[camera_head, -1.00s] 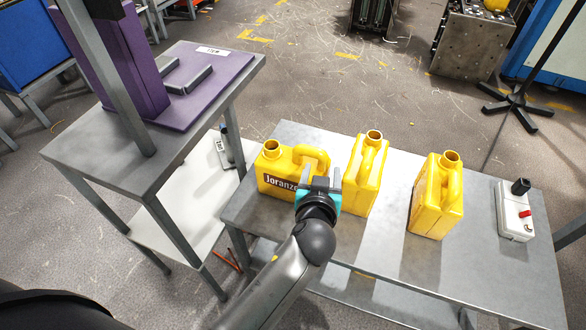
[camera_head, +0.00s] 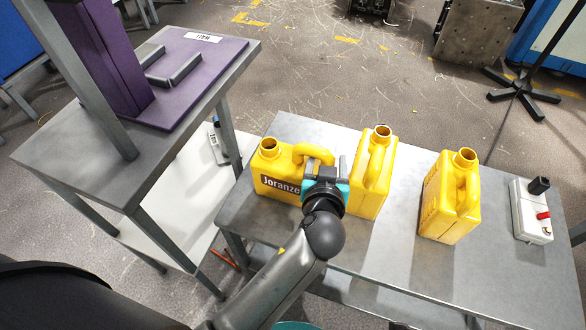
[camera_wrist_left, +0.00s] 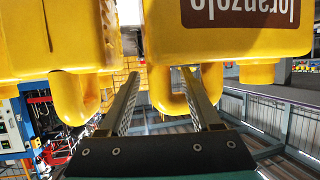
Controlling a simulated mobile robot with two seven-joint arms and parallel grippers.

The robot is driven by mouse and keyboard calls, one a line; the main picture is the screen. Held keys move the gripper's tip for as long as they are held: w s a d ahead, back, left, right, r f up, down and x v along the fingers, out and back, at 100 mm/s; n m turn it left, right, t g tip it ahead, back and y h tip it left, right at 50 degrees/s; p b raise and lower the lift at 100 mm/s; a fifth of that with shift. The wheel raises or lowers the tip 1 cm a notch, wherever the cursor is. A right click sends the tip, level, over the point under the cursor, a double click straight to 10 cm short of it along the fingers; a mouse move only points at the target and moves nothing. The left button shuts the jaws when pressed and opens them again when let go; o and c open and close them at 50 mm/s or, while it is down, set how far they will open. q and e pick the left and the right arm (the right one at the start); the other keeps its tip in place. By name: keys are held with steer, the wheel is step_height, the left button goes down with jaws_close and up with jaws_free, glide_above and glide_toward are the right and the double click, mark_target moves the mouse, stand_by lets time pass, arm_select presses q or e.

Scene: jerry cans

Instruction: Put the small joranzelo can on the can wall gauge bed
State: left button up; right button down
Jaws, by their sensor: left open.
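The can labelled Joranzelo (camera_head: 277,187) stands upright at the left end of the metal table, its handle (camera_head: 314,152) on its right side. It also shows in the left wrist view (camera_wrist_left: 235,42), label upside down, with its handle loop (camera_wrist_left: 164,100) near the fingers. My left gripper (camera_head: 326,166) is open and empty at this handle, between this can and the middle yellow can. Whether it touches the handle I cannot tell. The purple bed (camera_head: 212,90) with two grey bars (camera_head: 178,66), apparently the can wall gauge, stands on the left grey stand and is empty.
The middle yellow can (camera_head: 368,195) stands close to the right of my left gripper. Another yellow can (camera_head: 449,198) and a white box with a red knob (camera_head: 530,212) stand farther right. A grey post (camera_head: 88,85) rises in front of the purple bed. A floor gap separates stand and table.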

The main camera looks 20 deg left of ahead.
arm_select(q)
jaws_close()
stand_by(0.5)
stand_by(0.9)
